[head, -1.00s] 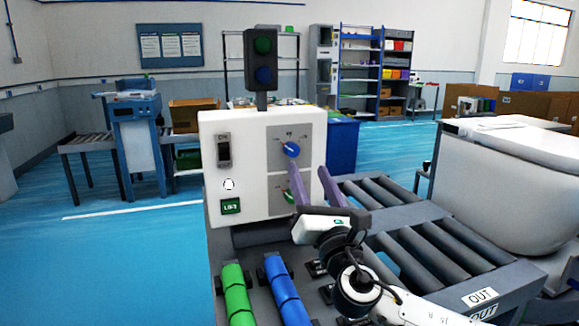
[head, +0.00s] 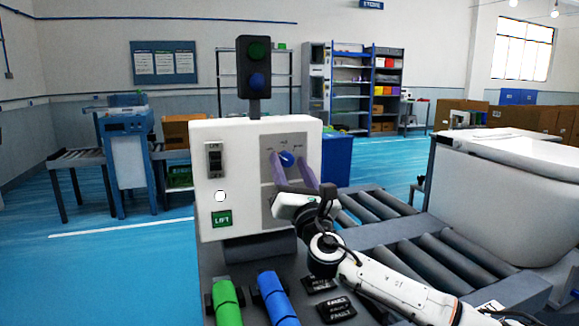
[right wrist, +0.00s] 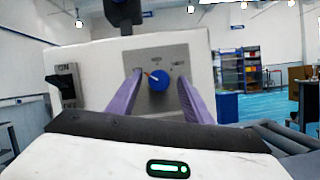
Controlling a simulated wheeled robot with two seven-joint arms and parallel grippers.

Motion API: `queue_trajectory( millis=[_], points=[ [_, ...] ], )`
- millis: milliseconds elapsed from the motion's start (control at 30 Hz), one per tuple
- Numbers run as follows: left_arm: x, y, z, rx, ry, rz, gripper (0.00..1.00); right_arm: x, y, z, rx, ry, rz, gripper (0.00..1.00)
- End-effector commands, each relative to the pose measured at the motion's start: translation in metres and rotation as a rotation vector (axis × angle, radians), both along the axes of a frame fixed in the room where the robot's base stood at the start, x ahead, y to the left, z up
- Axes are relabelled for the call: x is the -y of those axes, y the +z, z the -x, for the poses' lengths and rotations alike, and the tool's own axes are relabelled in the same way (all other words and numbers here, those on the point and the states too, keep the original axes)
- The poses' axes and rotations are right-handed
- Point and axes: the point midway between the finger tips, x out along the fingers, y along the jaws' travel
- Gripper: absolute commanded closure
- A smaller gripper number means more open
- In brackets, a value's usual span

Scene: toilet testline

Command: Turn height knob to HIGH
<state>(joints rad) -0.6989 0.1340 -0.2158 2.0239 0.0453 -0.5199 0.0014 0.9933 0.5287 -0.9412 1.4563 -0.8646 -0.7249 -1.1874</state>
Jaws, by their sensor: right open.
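A blue knob (head: 287,158) sits on the grey plate (head: 268,142) of the white control box (head: 240,150). Small labels stand around it, too small to read surely. In the right wrist view the blue knob (right wrist: 159,82) has a reddish pointer toward its upper left. My right gripper (head: 289,166) has purple fingers, open and pointing at the panel. The fingers (right wrist: 159,84) show on either side of the knob in the right wrist view; whether they touch it I cannot tell. My left gripper is not in view.
A black switch (head: 214,160), a white button (head: 220,196) and a green LIFT label (head: 222,219) are on the box's left. A signal light (head: 254,70) stands above. Green (head: 227,302) and blue (head: 273,298) rollers lie in front; a roller conveyor (head: 410,235) is at right.

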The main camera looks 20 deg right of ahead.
Motion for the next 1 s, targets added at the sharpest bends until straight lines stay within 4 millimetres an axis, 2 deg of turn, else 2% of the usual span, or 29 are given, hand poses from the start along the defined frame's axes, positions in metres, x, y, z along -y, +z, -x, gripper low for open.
queue_trajectory(
  millis=[300, 567, 833, 1000],
  points=[
    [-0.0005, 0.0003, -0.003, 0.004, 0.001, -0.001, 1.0, -0.0005, 0.0012, -0.003, -0.001, 0.001, 0.0, 0.54],
    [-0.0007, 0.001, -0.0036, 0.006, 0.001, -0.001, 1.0, -0.0003, 0.001, -0.0028, -0.001, 0.001, 0.0, 0.95],
    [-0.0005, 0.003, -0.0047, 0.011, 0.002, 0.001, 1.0, -0.001, 0.0002, -0.0028, -0.002, 0.001, -0.026, 0.95],
    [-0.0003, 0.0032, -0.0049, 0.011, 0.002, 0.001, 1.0, -0.0023, 0.0003, -0.0027, -0.005, 0.003, -0.103, 0.95]
  ],
)
